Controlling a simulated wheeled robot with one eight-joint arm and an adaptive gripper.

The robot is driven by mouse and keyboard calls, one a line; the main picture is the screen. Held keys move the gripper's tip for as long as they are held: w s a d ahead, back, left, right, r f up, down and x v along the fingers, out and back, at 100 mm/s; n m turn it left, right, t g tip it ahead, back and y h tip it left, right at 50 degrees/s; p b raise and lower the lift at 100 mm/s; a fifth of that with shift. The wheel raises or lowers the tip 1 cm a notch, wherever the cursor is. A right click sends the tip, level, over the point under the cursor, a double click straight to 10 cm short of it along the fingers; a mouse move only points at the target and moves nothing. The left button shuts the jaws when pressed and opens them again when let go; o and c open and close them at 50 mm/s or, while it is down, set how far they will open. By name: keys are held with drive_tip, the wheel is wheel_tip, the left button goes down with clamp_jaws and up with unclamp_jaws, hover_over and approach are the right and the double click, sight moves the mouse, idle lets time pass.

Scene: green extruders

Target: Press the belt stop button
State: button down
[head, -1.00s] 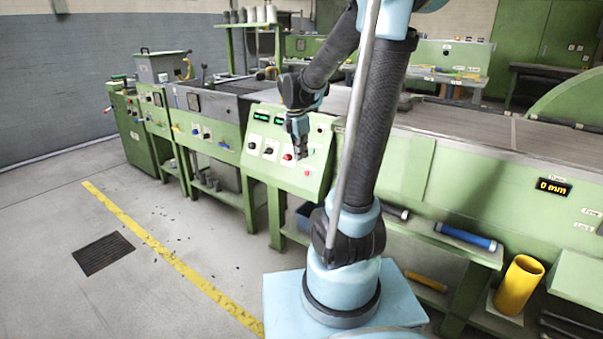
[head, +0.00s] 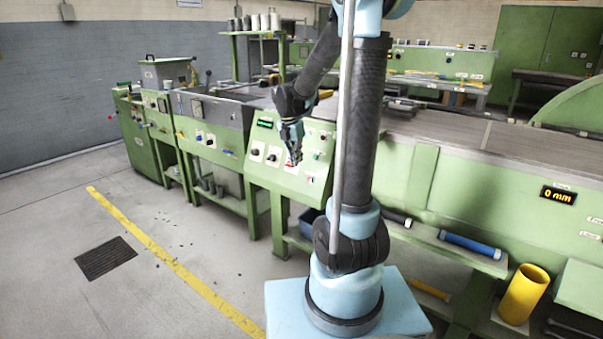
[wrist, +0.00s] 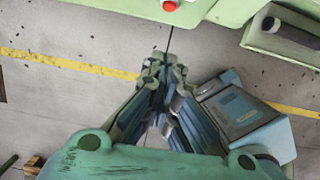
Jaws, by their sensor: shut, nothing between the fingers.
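My gripper (head: 295,161) is shut and empty, pointing down in front of the green sloped control panel (head: 262,178). In the head view its tip overlaps the panel near a red knob (head: 290,169). A red push button (head: 310,179) is low on the panel, just right of and below the tip. The wrist view shows the shut fingertips (wrist: 166,62) over the floor and a red button (wrist: 170,5) at the top edge, apart from the tips. The button labels are too small to read, so I cannot tell which one is the belt stop. My gripper hides part of the panel's upper middle.
A green display (head: 264,123) and dark knobs (head: 255,153) sit on the panel's left. My arm column stands before its right side. Below right are shelves with a blue roller (head: 470,245) and a yellow tube (head: 522,294).

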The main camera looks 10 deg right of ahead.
drive_tip(key=shift+w+d+f, duration=0.7)
drive_tip(key=shift+f, duration=1.1)
drive_tip(key=shift+w+d+f, duration=0.65)
drive_tip(key=shift+d+f, duration=0.05)
drive_tip(key=shift+f, duration=1.15)
drive_tip(key=shift+w+d+f, duration=0.7)
drive_tip(key=shift+f, duration=1.1)
drive_tip(key=shift+w+d+f, duration=0.25)
drive_tip(key=shift+w+d, duration=0.3)
drive_tip(key=s+a+r, duration=0.2)
drive_tip(key=r, duration=0.3)
drive_tip(key=s+a+r, duration=0.2)
drive_tip(key=r, duration=0.4)
drive_tip(key=shift+a, duration=0.15)
